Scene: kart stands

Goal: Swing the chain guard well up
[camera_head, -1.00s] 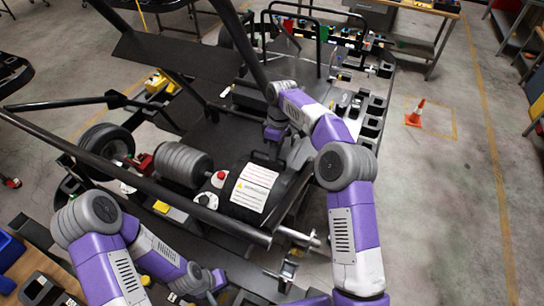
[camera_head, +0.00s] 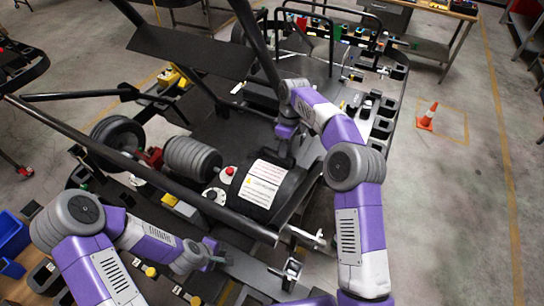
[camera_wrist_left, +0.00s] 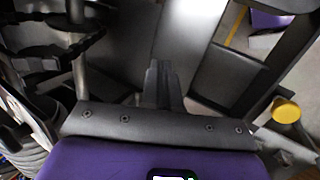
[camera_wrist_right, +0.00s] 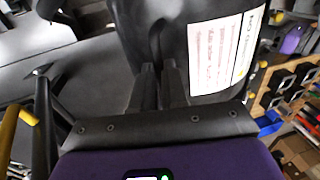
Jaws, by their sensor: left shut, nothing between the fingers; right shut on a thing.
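The chain guard (camera_head: 240,192) is a black curved cover with a white printed label, in the middle of the kart in the head view. It also fills the upper middle of the right wrist view (camera_wrist_right: 150,35). My right gripper (camera_head: 284,158) is at the guard's far upper edge and is shut on it; the exact grip is partly hidden. Its fingers (camera_wrist_right: 158,80) point at the black cover in the right wrist view. My left gripper (camera_head: 218,256) is shut and empty, low beside the kart's near side, apart from the guard. Its closed fingers (camera_wrist_left: 162,80) show in the left wrist view.
A ribbed grey cylinder (camera_head: 192,158) and a red button (camera_head: 230,170) sit left of the guard. A black frame tube (camera_head: 165,180) crosses between my left arm and the guard. Blue bins (camera_head: 12,235) stand at the lower left. An orange cone (camera_head: 428,117) stands on the open floor at right.

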